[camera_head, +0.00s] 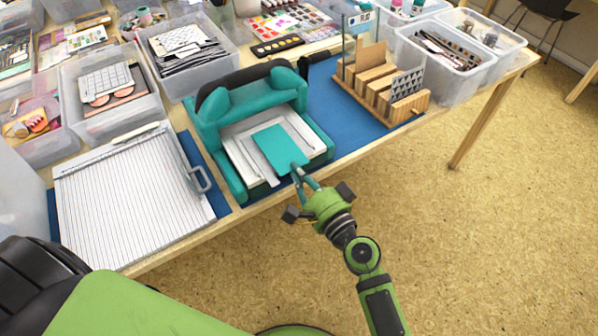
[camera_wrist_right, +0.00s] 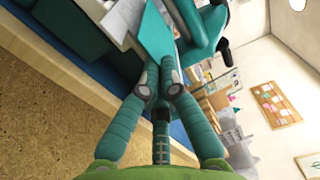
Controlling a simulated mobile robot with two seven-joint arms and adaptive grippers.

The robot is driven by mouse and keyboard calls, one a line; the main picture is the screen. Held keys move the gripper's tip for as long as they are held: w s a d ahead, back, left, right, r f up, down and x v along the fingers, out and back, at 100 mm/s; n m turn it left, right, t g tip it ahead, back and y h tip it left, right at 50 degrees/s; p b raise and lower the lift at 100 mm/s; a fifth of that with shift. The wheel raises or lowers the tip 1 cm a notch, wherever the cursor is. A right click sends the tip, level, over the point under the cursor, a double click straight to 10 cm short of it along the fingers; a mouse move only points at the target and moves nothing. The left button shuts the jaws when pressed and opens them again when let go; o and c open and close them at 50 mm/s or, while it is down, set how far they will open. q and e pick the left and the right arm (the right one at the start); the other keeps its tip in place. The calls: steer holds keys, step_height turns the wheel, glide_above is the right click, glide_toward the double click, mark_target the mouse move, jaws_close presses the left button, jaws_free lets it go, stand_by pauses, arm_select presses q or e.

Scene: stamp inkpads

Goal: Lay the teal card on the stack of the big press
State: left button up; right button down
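The teal card (camera_head: 278,149) is over the pale stack (camera_head: 237,136) inside the big teal press (camera_head: 256,96). I cannot tell whether the card touches the stack or is slightly above it. My right gripper (camera_head: 299,170) reaches in from the front, with its fingertips at the card's near edge. In the right wrist view, the two fingertips (camera_wrist_right: 158,78) close around the near end of the card (camera_wrist_right: 157,40), and the card extends away from them. My left gripper is in neither view.
A white lined board with a handle (camera_head: 135,197) lies left of the press. A wooden rack (camera_head: 381,87) stands on the blue mat (camera_head: 338,117) to the right. Clear bins (camera_head: 112,98) line the left and back. The table's front edge runs just below the press.

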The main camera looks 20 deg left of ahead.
steer(key=shift+f+b, duration=0.4)
steer(key=shift+b, duration=0.1)
stand_by(0.6)
steer(key=c, duration=1.4)
jaws_free()
steer(key=shift+o, duration=0.2)
steer(key=shift+v, duration=2.55)
